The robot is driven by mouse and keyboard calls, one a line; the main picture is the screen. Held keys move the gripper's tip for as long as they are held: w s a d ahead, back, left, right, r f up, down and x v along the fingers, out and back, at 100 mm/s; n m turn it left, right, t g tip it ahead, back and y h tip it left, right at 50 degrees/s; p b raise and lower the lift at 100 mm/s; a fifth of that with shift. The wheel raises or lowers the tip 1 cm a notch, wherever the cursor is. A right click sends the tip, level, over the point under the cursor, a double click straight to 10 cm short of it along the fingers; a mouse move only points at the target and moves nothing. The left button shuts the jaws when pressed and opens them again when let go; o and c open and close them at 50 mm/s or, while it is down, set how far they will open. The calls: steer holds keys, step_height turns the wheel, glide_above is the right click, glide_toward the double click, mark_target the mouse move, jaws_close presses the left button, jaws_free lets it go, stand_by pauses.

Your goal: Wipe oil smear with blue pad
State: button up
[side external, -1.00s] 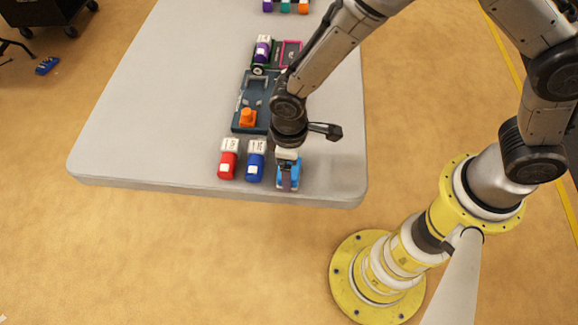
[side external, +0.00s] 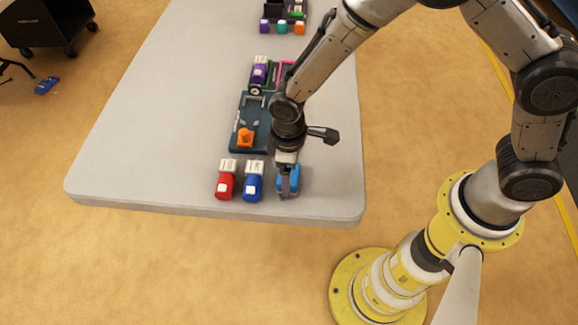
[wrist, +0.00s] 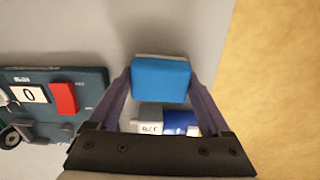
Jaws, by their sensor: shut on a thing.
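The blue pad (side external: 288,181) is a small block near the table's front edge, to the right of a blue bottle. My gripper (side external: 288,172) points down over the pad and is shut on it. In the wrist view the pad (wrist: 160,78) fills the gap between the two fingers, its blue face toward the camera and a pale layer along its far edge. I cannot tell whether it touches the table or hangs just above it. I cannot make out any oil smear in either view.
A red bottle (side external: 225,183) and the blue bottle (side external: 253,184) lie left of the pad. Behind them is a dark teal device (side external: 238,128) with an orange part, then a purple bottle (side external: 259,71). The table's left side (side external: 150,130) is bare.

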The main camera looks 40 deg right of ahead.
steer(key=shift+s+a, duration=1.85)
step_height(320, 180, up, 8)
